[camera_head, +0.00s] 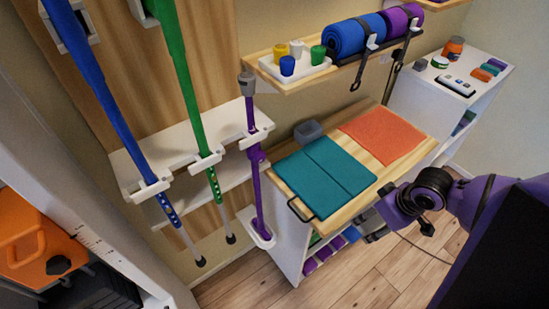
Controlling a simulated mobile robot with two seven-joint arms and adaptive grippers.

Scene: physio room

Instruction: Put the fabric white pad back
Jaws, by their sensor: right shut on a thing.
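My right gripper (378,225) reaches in from the right on a purple arm, by the front right side of the wooden-topped cabinet (352,207). It is small and partly hidden by its own wrist. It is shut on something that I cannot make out. I see no white fabric pad for certain. A folded teal mat (325,176) and an orange cloth (383,135) lie flat on the cabinet top. My left gripper is not in view.
Blue (107,100), green (185,85) and purple (254,160) poles stand in a wall rack at left. A shelf (262,67) above the cabinet holds cups and rolled mats. A white side unit (410,92) holds small items. Floor (330,272) in front is clear.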

